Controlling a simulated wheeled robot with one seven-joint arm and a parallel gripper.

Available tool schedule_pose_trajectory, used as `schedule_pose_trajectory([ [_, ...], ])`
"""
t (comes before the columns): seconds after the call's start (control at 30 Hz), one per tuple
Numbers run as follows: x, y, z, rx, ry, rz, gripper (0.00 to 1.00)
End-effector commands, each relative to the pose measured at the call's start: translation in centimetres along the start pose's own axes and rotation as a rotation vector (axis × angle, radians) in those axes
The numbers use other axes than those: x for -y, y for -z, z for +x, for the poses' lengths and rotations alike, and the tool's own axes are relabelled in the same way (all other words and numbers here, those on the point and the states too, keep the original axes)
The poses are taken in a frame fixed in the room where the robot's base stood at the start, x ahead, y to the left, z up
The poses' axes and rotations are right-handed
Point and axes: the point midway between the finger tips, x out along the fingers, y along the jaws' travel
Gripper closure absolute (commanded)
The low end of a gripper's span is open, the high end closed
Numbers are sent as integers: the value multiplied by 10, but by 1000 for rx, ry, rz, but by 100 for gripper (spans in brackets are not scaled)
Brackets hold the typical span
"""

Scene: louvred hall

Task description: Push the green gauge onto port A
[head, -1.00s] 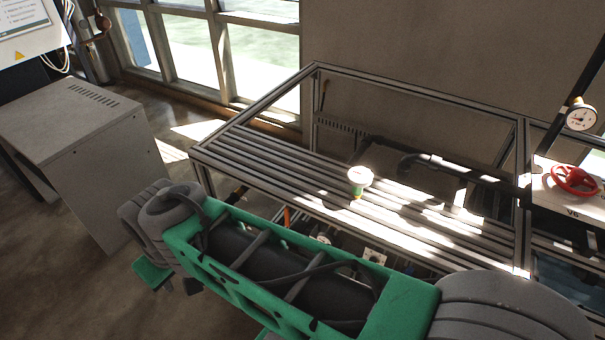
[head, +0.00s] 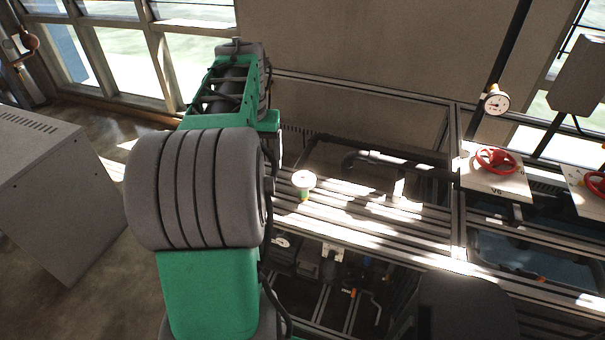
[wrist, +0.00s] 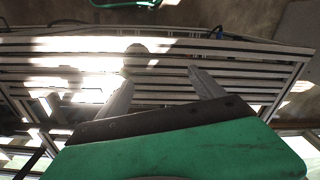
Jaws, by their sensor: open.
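The green gauge (head: 304,181) stands on the slatted bench top (head: 375,215), with a pale round head and a green and yellow lower part. In the wrist view a round shape, probably the gauge (wrist: 137,50), is over the bright slats beyond my left fingertip. My gripper (wrist: 159,71) is open, with its two fingers apart above the bench and nothing seen between them. In the head view my raised arm hides the gripper. I cannot make out a port marked A; a small pale plate (head: 332,252) sits below the bench's front edge, its marking too small to read.
A dial gauge (head: 496,101) on a pipe and a red handwheel (head: 496,160) on a panel stand to the right. Another red handwheel (head: 596,183) is at the right edge. A grey cabinet (head: 60,190) stands left. Metal frame bars surround the bench; sunlight glares on the slats.

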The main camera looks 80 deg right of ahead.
Motion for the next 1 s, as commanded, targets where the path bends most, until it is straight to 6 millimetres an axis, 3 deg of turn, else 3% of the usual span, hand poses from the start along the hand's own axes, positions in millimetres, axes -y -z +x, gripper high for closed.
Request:
schedule_pose_trajectory([
  [0.03,-35,14,-3,15,-5,89,22],
  [0.1,-70,24,-4,29,-9,176,22],
  [0.23,-105,31,-4,42,-12,260,22],
  [0.47,-109,31,13,43,-12,271,22],
  [1.0,-109,28,91,42,-12,268,22],
])
